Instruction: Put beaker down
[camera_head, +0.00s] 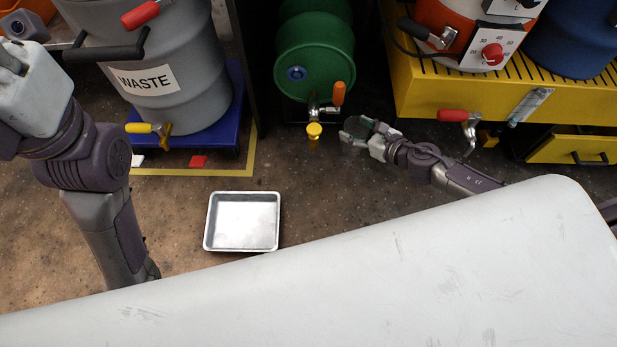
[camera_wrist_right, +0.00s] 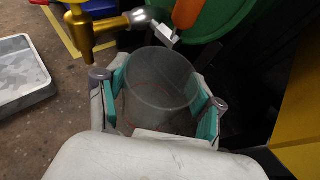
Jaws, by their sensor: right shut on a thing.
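My right gripper (camera_head: 357,130) is beside the yellow spout of the green drum's tap (camera_head: 314,124), to its right in the head view. In the right wrist view, its teal-padded fingers (camera_wrist_right: 162,105) are shut around the clear beaker (camera_wrist_right: 160,82), one pad on each side. The beaker looks empty, and I cannot make it out clearly in the head view. In the wrist view, the beaker's mouth is just below and right of the tap's brass spout (camera_wrist_right: 87,42). My left arm's wrist is at the left edge of the head view; its fingers are not clear.
A shallow metal tray (camera_head: 242,224) lies on the floor, left of the right gripper. The green drum (camera_head: 320,55) is behind. A grey WASTE drum (camera_head: 165,50) stands on a blue base at left. A yellow platform (camera_head: 420,95) is at right. A white surface (camera_head: 400,280) fills the foreground.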

